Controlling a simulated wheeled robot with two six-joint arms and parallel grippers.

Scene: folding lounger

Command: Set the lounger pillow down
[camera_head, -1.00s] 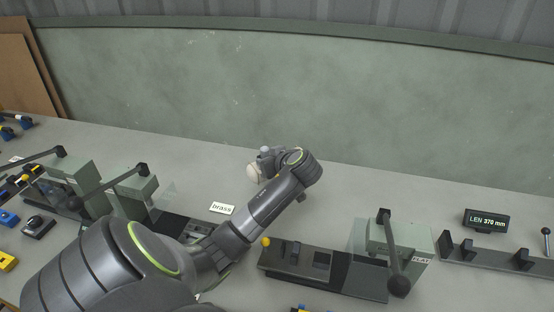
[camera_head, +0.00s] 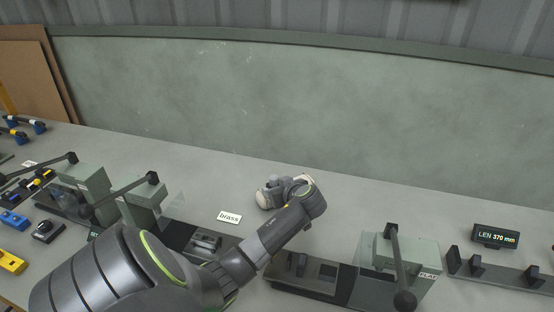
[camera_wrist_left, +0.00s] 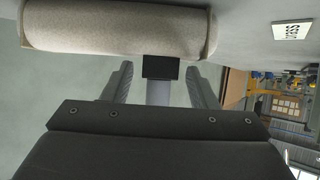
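The pillow is a beige padded roll (camera_wrist_left: 115,32). It lies across the top of the left wrist view, along the grey bench surface. In the head view its pale end (camera_head: 265,198) shows beside my left gripper (camera_head: 284,190), low over the bench behind the "brass" label; the rest is hidden by my wrist. In the wrist view, my left gripper's fingers (camera_wrist_left: 160,80) stand apart, tips near the pillow's lower edge. A black block on a grey stem sits between them, with gaps on both sides. I cannot tell whether the pillow fully touches the bench. My right gripper is not in view.
A "brass" label (camera_head: 229,217) lies on the bench (camera_head: 400,195). Lever fixtures stand at left (camera_head: 150,200) and right (camera_head: 408,258). A "LEN 370 mm" display (camera_head: 494,236) stands at the far right. The bench right of my wrist is clear towards the back wall.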

